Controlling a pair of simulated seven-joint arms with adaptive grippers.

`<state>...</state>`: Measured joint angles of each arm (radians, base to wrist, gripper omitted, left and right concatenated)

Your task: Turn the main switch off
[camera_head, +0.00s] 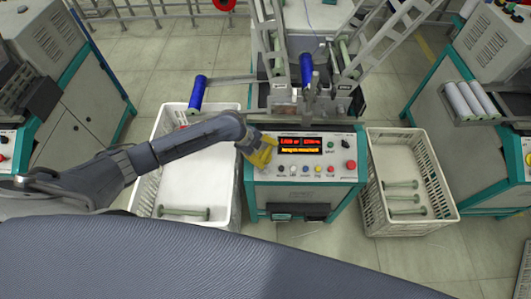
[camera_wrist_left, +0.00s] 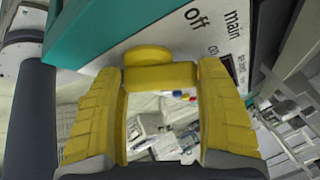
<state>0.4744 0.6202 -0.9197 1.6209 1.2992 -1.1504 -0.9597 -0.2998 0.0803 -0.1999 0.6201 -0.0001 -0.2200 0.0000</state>
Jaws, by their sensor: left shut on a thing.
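The main switch (camera_wrist_left: 148,55) is a yellow knob with a round base and a bar-shaped handle on the winding machine's white panel. The printed words "main" and "off" are beside it. My left gripper (camera_head: 262,150) has yellow fingers and is at the left end of the control panel (camera_head: 311,167). In the left wrist view its fingers are on either side of the handle and shut on it. In the head view the gripper hides the switch. My right gripper is not in view.
The control panel has a lit display (camera_head: 300,146), small buttons and a red button (camera_head: 351,164). A white crate (camera_head: 232,208) stands left of the machine below my left arm, another crate (camera_head: 440,197) right. A blue bobbin (camera_head: 306,69) is above the panel.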

